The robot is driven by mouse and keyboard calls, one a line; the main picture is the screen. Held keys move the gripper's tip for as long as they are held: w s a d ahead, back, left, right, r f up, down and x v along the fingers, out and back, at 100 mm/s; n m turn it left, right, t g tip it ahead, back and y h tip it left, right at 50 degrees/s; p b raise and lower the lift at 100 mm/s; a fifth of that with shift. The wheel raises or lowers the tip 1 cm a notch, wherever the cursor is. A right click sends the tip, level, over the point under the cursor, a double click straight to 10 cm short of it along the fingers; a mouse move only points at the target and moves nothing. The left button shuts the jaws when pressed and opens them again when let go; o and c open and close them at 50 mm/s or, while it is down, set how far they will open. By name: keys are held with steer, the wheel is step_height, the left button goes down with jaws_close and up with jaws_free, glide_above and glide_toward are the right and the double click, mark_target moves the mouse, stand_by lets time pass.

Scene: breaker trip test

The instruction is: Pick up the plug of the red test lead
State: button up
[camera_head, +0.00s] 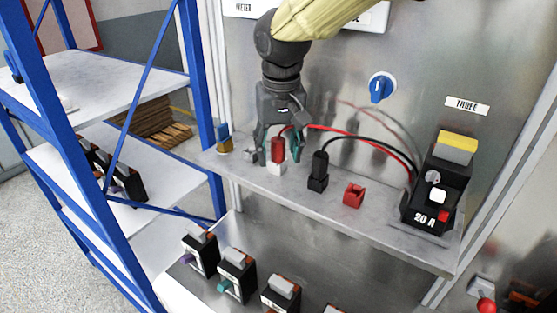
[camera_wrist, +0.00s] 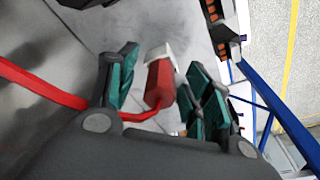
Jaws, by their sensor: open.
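The red plug (camera_head: 277,149) of the red test lead stands upright in a white holder (camera_head: 277,168) on the grey shelf. My gripper (camera_head: 278,155) points down over it, with its teal-padded fingers on either side of the plug. In the wrist view the red plug (camera_wrist: 159,84) lies between the open fingers (camera_wrist: 160,92), and a gap shows between it and the right finger. Whether the left finger touches it I cannot tell. The red lead (camera_wrist: 45,90) runs from the plug off to the left; in the head view it runs right toward the breaker.
To the right stand a black plug (camera_head: 319,163) in a black holder, an empty-looking red holder (camera_head: 354,194) and a black 20 A breaker (camera_head: 433,195). A small brown-and-blue item (camera_head: 223,138) stands left. The steel panel with a blue knob (camera_head: 381,88) rises behind. Several breakers line a lower shelf.

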mark_target(278, 139)
steer(key=shift+w+f, duration=0.1)
steer(key=shift+w, duration=0.1)
steer(key=c, duration=1.1)
steer(key=shift+s, duration=0.1)
jaws_close()
steer(key=shift+r+b, duration=0.65)
steer(key=shift+r, duration=0.2)
steer(key=shift+s+r+b, duration=0.1)
steer(key=shift+r+b, duration=0.4)
steer(key=shift+r, duration=0.45)
steer(key=s+d+r+b, duration=0.1)
steer(key=s+b, duration=0.2)
steer(key=s, duration=1.2)
steer(key=shift+s+d+r, duration=0.25)
steer(key=shift+s, duration=0.1)
